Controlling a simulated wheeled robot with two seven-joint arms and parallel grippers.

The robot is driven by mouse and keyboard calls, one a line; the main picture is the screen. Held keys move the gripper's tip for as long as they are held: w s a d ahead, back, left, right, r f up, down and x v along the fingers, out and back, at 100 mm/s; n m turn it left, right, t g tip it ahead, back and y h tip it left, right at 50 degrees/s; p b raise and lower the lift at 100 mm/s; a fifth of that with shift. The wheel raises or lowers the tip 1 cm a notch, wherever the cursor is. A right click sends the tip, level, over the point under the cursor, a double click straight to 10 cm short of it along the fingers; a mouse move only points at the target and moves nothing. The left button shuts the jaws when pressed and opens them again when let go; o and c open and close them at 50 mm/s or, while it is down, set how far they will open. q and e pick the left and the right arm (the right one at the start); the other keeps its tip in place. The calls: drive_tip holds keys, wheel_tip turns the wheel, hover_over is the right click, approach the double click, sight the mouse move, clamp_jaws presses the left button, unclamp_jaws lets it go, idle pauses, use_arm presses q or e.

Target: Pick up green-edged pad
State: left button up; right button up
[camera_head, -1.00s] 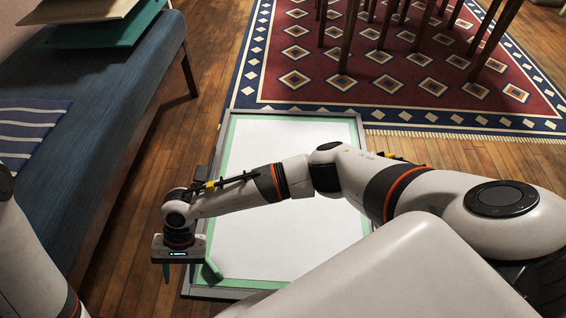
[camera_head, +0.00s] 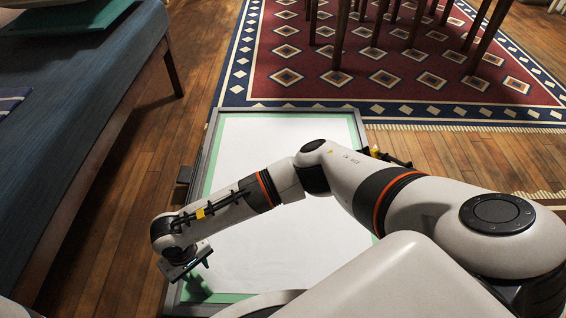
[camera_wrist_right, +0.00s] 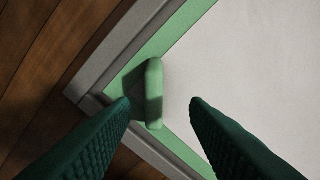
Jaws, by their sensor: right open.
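The green-edged pad (camera_head: 290,240) is a large white sheet with a green border, lying flat in a grey frame on the floor. A pale green upright tab (camera_wrist_right: 154,94) stands at its near left corner, and also shows in the head view (camera_head: 197,291). My right gripper (camera_head: 194,274) is open above this corner. In the right wrist view its dark green fingers (camera_wrist_right: 159,102) are apart, with the tab between them in the picture, closer to the left finger. Contact cannot be told. My right arm hides part of the pad. My left gripper is out of view.
A blue bench (camera_head: 75,95) runs along the left, with bare wooden floor (camera_head: 120,220) between it and the frame. A patterned red and blue rug (camera_head: 390,90) with dark furniture legs (camera_head: 340,35) lies beyond the pad.

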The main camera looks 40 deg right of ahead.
sight(198, 278)
drive_tip(key=shift+s+a+f+b, duration=0.1)
drive_tip(key=shift+a+f+b, duration=0.05)
drive_tip(key=shift+f+b, duration=1.15)
drive_tip(key=shift+s+a+f+b, duration=0.1)
drive_tip(key=shift+a+f+b, duration=0.05)
drive_tip(key=shift+f+b, duration=1.1)
clamp_jaws()
